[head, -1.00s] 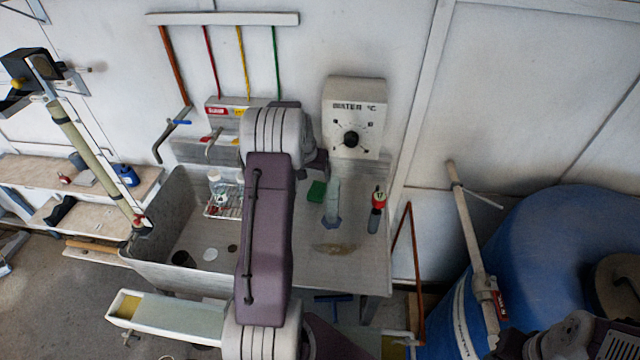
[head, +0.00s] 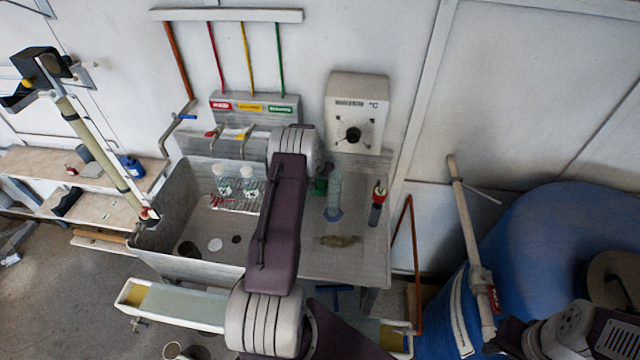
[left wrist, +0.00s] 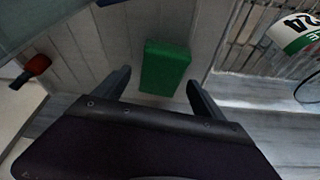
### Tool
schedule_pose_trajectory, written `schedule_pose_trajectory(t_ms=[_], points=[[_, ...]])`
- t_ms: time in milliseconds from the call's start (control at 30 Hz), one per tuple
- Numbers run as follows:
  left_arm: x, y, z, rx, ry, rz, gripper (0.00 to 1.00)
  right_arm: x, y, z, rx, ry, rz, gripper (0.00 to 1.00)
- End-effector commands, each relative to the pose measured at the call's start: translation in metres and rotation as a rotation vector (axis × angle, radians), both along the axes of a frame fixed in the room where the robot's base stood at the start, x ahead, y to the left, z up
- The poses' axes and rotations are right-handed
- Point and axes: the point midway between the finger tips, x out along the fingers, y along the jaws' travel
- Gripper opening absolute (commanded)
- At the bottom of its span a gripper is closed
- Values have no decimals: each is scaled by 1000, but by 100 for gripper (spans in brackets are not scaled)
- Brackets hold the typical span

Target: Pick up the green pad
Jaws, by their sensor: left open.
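The green pad (head: 319,186) lies on the grey drainboard beside the sink, partly hidden by my left arm in the head view. In the left wrist view the green pad (left wrist: 165,68) shows as a flat green block ahead of my left gripper (left wrist: 157,79). Its two dark fingers are apart, one to each side of the pad in the picture, with nothing held. In the head view my left gripper (head: 323,170) is mostly hidden behind its own wrist.
A clear cylinder (head: 334,190) stands just right of the pad. A wire rack (head: 234,199) with small bottles is to the left in the sink (head: 160,215). A temperature box (head: 355,110) is behind.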

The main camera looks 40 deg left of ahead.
Motion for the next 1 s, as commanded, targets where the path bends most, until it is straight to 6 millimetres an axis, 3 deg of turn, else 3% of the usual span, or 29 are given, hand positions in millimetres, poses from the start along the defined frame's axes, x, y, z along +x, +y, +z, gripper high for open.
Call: schedule_pose_trajectory(t_ms=[1000], points=[[1,0,-7,0,-1,0,80,0,0,-8,0,0,0,34]])
